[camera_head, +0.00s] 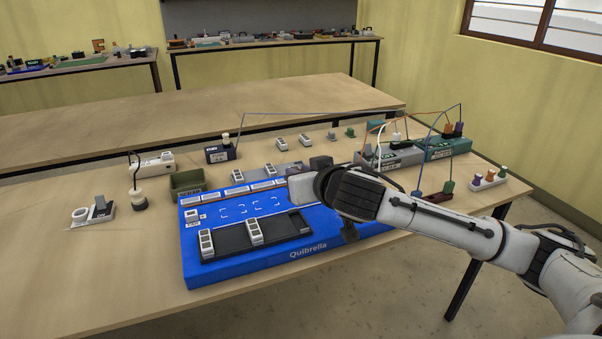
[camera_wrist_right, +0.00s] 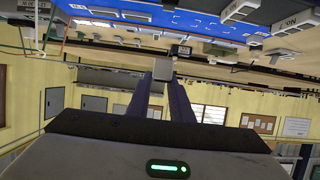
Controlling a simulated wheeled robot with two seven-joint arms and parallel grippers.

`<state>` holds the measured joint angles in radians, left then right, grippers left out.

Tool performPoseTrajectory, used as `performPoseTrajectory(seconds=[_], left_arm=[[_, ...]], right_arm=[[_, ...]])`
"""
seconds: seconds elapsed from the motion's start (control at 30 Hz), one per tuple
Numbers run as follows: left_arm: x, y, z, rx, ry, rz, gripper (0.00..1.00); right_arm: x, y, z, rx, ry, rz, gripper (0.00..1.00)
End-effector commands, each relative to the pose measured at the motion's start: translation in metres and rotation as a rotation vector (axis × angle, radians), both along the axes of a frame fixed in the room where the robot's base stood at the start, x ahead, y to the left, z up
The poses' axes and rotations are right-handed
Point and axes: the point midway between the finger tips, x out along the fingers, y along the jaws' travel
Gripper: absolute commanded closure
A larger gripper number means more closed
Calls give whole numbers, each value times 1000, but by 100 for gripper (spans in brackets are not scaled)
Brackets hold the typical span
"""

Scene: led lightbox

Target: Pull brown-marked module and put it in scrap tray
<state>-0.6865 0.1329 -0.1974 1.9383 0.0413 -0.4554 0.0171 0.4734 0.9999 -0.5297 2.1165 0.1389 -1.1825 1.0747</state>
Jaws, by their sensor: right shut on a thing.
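The blue lightbox (camera_head: 300,268) lies on the table with a black rack (camera_head: 275,233) on it. Pale modules stand at the rack's left end (camera_head: 206,243) and near its middle (camera_head: 254,231). My right gripper (camera_head: 308,180) is over the lightbox's right rear part, its fingers mostly hidden in the head view. In the right wrist view its fingers (camera_wrist_right: 163,82) are closed on a small grey block, probably a module (camera_wrist_right: 163,69). I cannot see a brown mark on it. The green scrap tray (camera_head: 187,181) stands behind the lightbox's left rear corner. My left gripper is not in view.
A black box (camera_head: 220,154) with a cable stands behind the tray. A white device (camera_head: 152,164) and a switch with a ring (camera_head: 92,213) are to the left. Grey and green wired boxes (camera_head: 400,156) stand at the back right. The table's left front is bare.

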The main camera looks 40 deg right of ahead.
Motion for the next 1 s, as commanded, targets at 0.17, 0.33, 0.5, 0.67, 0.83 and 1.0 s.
performPoseTrajectory(seconds=[0.17, 0.33, 0.5, 0.67, 0.83, 1.0], left_arm=[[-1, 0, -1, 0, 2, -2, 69], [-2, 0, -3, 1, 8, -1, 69], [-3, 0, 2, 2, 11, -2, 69], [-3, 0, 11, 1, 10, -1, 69], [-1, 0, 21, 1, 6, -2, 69], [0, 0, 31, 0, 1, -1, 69]], right_arm=[[0, 0, 0, 0, 0, 0, 100], [0, 0, 1, 0, 0, 0, 100], [0, 0, 7, 0, 0, 0, 100], [0, 0, 16, 0, 0, 0, 100], [0, 0, 25, 0, 0, 0, 100], [0, 0, 33, 0, 0, 0, 100]])
